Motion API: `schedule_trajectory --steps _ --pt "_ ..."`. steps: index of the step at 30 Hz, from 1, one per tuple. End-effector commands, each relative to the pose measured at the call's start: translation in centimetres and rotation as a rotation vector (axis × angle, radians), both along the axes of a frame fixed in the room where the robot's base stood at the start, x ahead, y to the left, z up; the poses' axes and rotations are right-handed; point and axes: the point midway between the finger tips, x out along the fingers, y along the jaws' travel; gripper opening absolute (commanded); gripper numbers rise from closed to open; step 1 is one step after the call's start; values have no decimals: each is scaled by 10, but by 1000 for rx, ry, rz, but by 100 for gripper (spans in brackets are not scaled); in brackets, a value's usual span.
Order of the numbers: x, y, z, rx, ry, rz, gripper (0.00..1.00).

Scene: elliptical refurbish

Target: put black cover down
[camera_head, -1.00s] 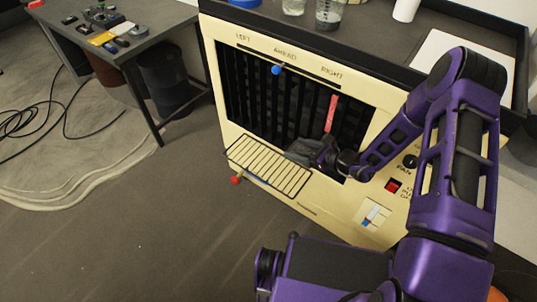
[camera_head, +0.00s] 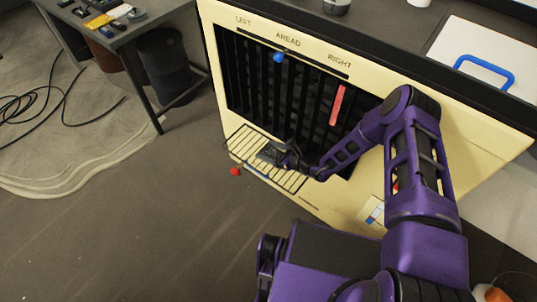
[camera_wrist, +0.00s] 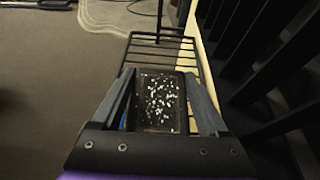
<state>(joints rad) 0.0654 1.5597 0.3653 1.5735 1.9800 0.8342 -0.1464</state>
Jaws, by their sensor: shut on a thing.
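The black cover (camera_wrist: 158,104) is a dark flat piece with white specks, held between the two fingers of my gripper (camera_wrist: 160,82) in the wrist view. In the head view my gripper (camera_head: 280,153) is over the wire rack (camera_head: 243,141) on the front of the cream panel, and the dark cover (camera_head: 267,154) shows at its tip. The rack (camera_wrist: 165,40) also shows beyond and under the cover in the wrist view. I cannot tell whether the cover touches the rack.
The cream panel (camera_head: 370,93) has a slatted black vent with a blue knob (camera_head: 278,57) and a red strip (camera_head: 337,104). A red knob (camera_head: 235,171) sits below the rack. A workbench with tools (camera_head: 100,20) stands at upper left. Floor in front is clear.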

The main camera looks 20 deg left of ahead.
Motion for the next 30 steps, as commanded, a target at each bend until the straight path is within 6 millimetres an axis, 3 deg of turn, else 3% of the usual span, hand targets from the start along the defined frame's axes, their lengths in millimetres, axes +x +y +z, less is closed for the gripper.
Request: schedule_trajectory --steps 3,14,15,18,28,30 --pt "0 0 -18 -1 -2 1 3" --pt "0 0 -23 1 0 0 3" --pt "0 0 -22 0 0 0 81" --pt "0 0 -22 0 0 0 99" --pt "0 0 -16 0 -1 0 100" --pt "-2 -8 -14 -1 1 -2 100"
